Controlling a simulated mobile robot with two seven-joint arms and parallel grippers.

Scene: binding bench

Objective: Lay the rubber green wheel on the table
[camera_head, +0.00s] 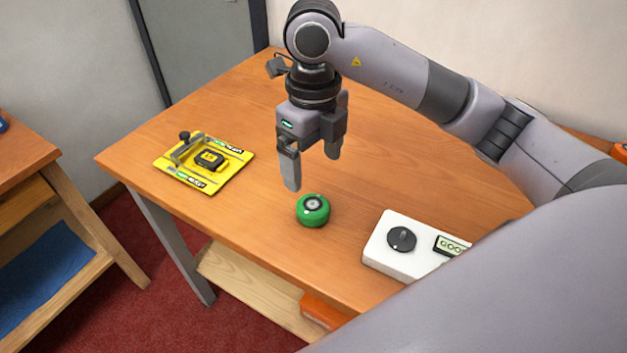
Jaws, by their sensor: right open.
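The green wheel (313,211) lies flat on the wooden table (240,130), near its front edge, with its grey hub facing up. My right gripper (312,172) is above and slightly behind the wheel, pointing down. Its fingers are apart and nothing is between them. It does not appear to touch the wheel. My left gripper is not in view.
A yellow packet with a tape measure (212,157) and a small clamp (188,148) lies at the table's left. A white box with a black knob (401,239) stands right of the wheel. An orange thing (325,311) rests on the shelf below.

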